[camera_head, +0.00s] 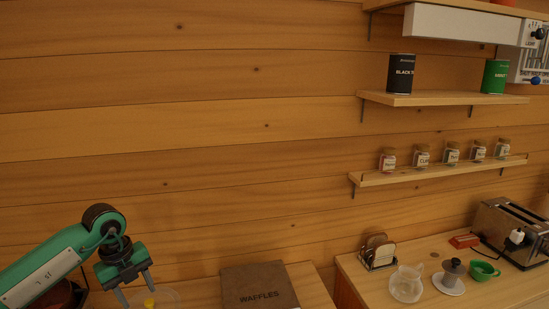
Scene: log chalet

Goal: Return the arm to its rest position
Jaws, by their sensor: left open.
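My left arm comes in from the lower left, green with dark joints. My left gripper (137,291) is at its end, pointing down over the counter at the bottom left. Its two grey fingers are apart. A small yellow thing (149,302) shows just below and beside the fingers, near a clear round dish or bowl (168,297); I cannot tell whether the fingers touch either. The picture's bottom edge cuts off part of this area. My right gripper is not in view.
A brown WAFFLES box or book (258,287) lies right of the gripper. The right counter holds a toast rack (379,252), glass jug (406,283), green cup (483,271) and toaster (510,232). Wall shelves carry spice jars (422,156) and tins (401,73). Space above the left counter is clear.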

